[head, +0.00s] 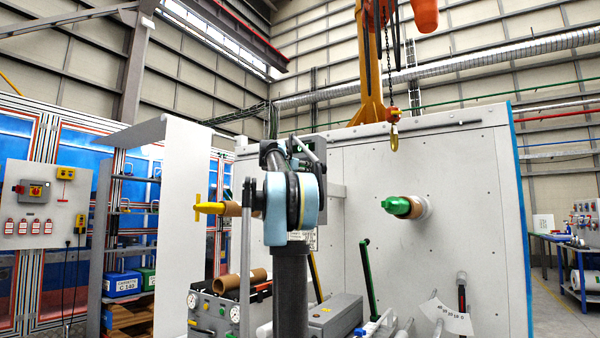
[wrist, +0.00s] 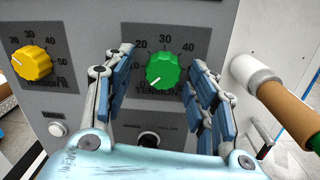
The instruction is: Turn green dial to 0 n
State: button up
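The green dial (wrist: 163,71) sits on a grey panel in the wrist view, under the numbers 20, 30 and 40, with a "TENSION" label below it. A white mark on the dial appears at its lower left. The scale numbers on that side are hidden or unreadable. My gripper (wrist: 163,58) is open, with one finger on the left of the dial and the other on the right. Gaps show between the fingers and the dial, and I cannot tell any contact. In the head view my arm hides this dial.
A yellow dial (wrist: 32,62) and a white button (wrist: 57,129) are left of the gripper. A black knob (wrist: 149,140) is below the green dial. A brown tube (wrist: 291,112) juts out at right. In the head view a yellow hook (head: 394,136) hangs before the white wall.

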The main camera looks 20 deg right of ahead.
jog(key=v, duration=1.2)
jog(key=shift+w, duration=0.1)
dwell(0.4)
jog(key=s+a+f+m+g+y, duration=0.15)
jog(key=s+f+m, duration=0.45)
jog(key=f, duration=0.6)
jog(key=s+f+m+g+y, duration=0.25)
jog(key=s+f, duration=0.55)
jog(key=f, duration=0.5)
jog(key=s+a+f+m+g+y, duration=0.1)
jog(key=s+f+m+g, duration=0.1)
jog(key=s+f+m, duration=0.75)
jog(key=s+a+f+m+g+y, duration=0.1)
jog(key=s+a+f, duration=0.4)
jog(key=f, duration=0.8)
jog(key=s+a+f+m+g+y, duration=0.1)
jog(key=s+a+f+m+y, duration=0.2)
jog(key=s+f, duration=0.6)
jog(key=s+a+f+m+g+y, duration=0.2)
jog(key=s+a+f+y, duration=0.3)
jog(key=f, duration=1.2)
jog(key=s+a, duration=0.2)
jog(key=s, duration=0.1)
jog(key=shift+a+f, duration=0.15)
jog(key=shift+a, duration=0.25)
